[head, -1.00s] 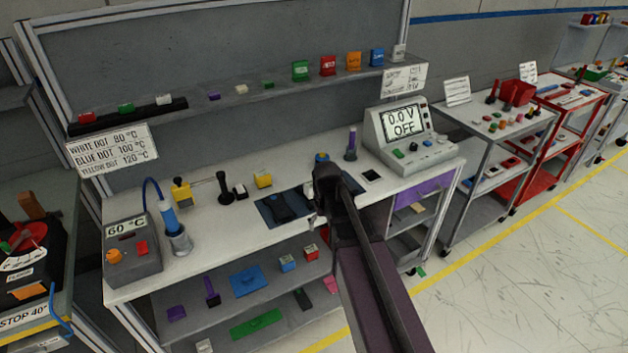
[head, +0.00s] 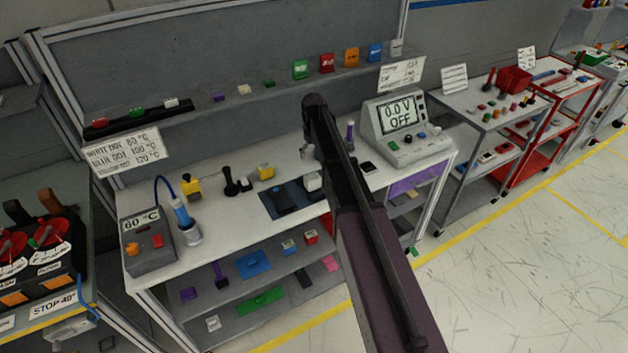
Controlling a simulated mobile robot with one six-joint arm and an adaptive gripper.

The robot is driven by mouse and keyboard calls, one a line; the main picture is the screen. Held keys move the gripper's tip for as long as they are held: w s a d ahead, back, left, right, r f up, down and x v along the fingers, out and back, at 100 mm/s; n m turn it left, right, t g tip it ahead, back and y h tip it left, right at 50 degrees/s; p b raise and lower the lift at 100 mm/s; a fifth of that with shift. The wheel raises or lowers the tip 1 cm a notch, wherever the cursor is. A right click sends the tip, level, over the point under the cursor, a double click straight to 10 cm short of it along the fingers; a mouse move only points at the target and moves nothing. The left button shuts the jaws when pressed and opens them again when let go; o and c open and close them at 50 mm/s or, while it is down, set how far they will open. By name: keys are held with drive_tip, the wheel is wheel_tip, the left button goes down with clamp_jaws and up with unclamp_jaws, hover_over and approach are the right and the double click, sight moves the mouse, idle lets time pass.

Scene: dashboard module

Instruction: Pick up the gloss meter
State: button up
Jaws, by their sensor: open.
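I cannot tell for sure which thing is the gloss meter, as no label for it is readable. On the white bench (head: 226,222), a blue mat (head: 268,205) bears a dark device (head: 284,199). A small white block (head: 312,182) is at the mat's right end, close beside my arm. My gripper (head: 307,151) is open over the back middle of the bench. Its fingers are mostly hidden behind my arm, and nothing is seen in them.
A voltage meter (head: 399,126) and purple-topped post (head: 350,133) are right. A shelf (head: 232,101) with small blocks runs behind. The bench front is largely clear.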

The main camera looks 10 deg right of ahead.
sight(312, 176)
drive_tip(key=shift+f, duration=0.1)
wheel_tip(312, 176, down, 8)
drive_tip(key=b, duration=0.8)
drive_tip(key=shift+f+b, duration=0.25)
drive_tip(key=shift+b, duration=0.05)
idle(0.5)
drive_tip(key=shift+w+a+f+b, duration=0.1)
drive_tip(key=shift+a+f+b, duration=0.05)
drive_tip(key=shift+f+b, duration=1.15)
drive_tip(key=shift+w+a+f+b, duration=0.1)
drive_tip(key=shift+f+b, duration=1.2)
drive_tip(key=shift+s, duration=0.1)
drive_tip(key=c, duration=1.1)
drive_tip(key=shift+r, duration=0.15)
